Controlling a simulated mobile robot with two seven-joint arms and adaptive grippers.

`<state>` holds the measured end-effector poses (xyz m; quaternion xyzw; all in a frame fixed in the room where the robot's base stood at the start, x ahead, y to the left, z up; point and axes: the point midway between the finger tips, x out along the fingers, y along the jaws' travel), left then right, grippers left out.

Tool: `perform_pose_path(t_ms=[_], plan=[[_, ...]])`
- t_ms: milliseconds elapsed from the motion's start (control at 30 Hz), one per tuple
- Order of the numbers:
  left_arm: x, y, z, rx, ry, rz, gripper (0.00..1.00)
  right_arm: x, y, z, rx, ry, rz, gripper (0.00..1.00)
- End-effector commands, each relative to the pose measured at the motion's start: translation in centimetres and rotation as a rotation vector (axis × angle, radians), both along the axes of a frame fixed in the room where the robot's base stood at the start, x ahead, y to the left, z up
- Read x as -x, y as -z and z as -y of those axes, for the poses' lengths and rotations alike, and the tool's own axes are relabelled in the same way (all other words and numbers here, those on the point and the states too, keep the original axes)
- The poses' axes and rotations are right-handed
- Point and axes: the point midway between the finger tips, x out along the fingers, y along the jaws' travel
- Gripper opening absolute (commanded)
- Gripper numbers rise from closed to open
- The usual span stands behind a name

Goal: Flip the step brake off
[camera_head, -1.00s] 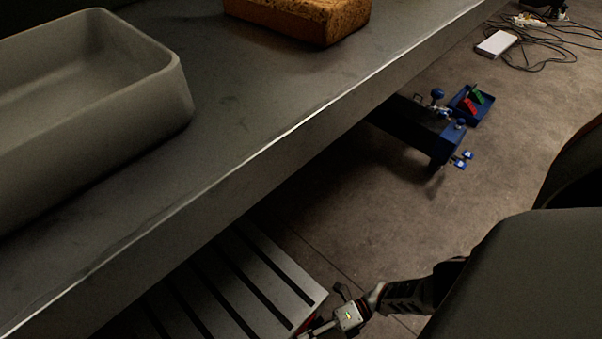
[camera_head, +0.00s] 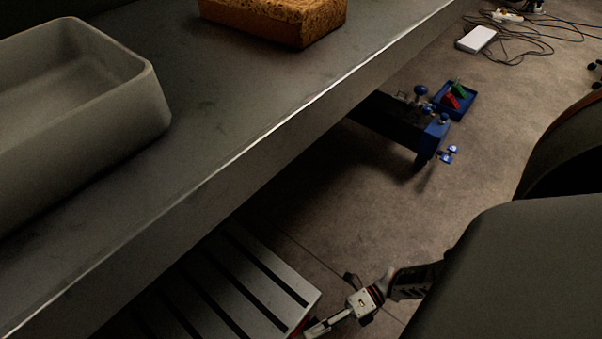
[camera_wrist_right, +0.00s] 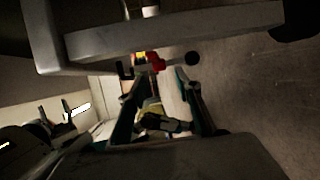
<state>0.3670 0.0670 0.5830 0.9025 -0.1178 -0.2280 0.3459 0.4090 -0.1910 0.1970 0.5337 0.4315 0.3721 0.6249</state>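The step (camera_head: 253,283) is a grey slatted platform low beside the bench. In the right wrist view its pale edge (camera_wrist_right: 175,38) crosses the top. Below that edge is a red part with a dark round-ended lever (camera_wrist_right: 178,61), which looks like the step brake. A bit of red also shows at the step's corner in the head view. My right gripper (camera_head: 318,329) is low beside that corner. In the right wrist view its two fingers (camera_wrist_right: 158,80) are spread apart, with the red part just beyond the tips. I cannot tell whether they touch it. My left gripper is out of view.
The dark bench (camera_head: 225,135) carries a grey basin (camera_head: 130,115) and a brown block (camera_head: 275,22). A blue-ended stand (camera_head: 425,135), a blue tray (camera_head: 466,100), a white box (camera_head: 477,39) and cables lie on the floor. Floor between step and stand is clear.

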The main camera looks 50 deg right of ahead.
Motion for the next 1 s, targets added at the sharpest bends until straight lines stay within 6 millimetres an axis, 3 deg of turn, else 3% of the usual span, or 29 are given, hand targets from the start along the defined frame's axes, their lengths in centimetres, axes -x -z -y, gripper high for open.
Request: perform_pose_path(t_ms=[100,300,700,733,867,1000], plan=[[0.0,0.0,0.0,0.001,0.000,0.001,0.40,0.9,-0.3,2.4,0.003,-0.001,-0.001,0.33],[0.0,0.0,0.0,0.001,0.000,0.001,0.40,1.9,-0.7,4.8,0.001,-0.002,-0.001,0.33],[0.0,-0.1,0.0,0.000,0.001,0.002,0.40,2.2,-0.9,5.7,0.000,-0.001,0.000,0.33],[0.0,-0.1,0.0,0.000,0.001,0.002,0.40,2.2,-0.9,5.7,0.000,-0.001,0.000,0.31],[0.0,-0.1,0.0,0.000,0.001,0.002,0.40,2.2,-0.9,5.7,0.000,-0.001,0.000,0.00],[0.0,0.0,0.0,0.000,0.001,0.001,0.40,2.2,-0.9,5.7,0.000,-0.001,0.000,0.00]])
